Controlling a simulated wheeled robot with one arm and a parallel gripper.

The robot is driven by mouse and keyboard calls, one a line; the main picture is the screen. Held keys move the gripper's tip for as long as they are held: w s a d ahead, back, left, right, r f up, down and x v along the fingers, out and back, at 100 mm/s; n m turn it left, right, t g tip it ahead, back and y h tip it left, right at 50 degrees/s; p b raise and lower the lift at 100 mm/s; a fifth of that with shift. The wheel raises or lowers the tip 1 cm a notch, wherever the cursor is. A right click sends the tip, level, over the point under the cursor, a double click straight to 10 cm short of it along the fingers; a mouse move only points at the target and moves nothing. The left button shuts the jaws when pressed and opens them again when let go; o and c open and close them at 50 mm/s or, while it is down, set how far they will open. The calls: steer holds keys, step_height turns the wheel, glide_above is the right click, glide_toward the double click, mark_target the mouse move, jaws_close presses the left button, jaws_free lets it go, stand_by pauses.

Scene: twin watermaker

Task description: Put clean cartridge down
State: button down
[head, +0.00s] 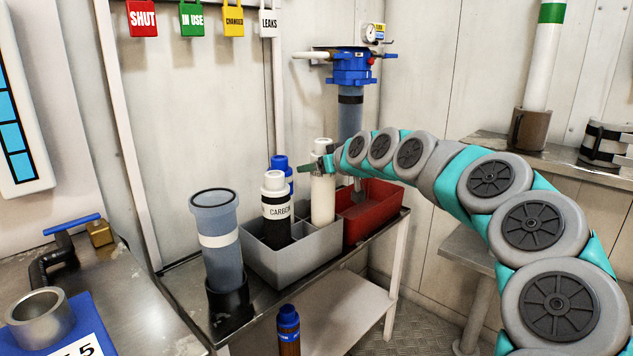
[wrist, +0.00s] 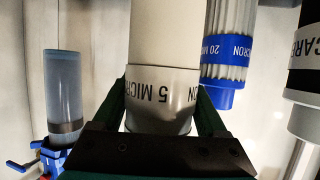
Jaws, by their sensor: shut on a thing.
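The clean white cartridge (head: 322,198) stands upright in the right part of the grey divided bin (head: 277,268). Its lower end is partly hidden by the bin wall, and I cannot tell whether it rests on the bin floor. My gripper (head: 323,164) is shut on its top end, reaching in from the right. In the wrist view my gripper (wrist: 161,105) has one finger on each side of the cartridge (wrist: 162,83), whose band reads "5 MICR…" upside down. A black-and-white carbon cartridge (head: 276,207) and a blue-capped 20 micron cartridge (head: 281,163) stand in compartments to the left.
A red bin (head: 372,212) sits right of the grey bin. A clear blue housing (head: 218,245) stands at the bench's left. A blue-topped filter head (head: 351,68) is on the wall behind. A blue-capped brown bottle (head: 288,330) is at the front, below bench level.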

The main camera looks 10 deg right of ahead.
mark_target(317, 182)
steer(key=shift+f, duration=2.1)
steer(key=shift+f, duration=0.15)
jaws_free()
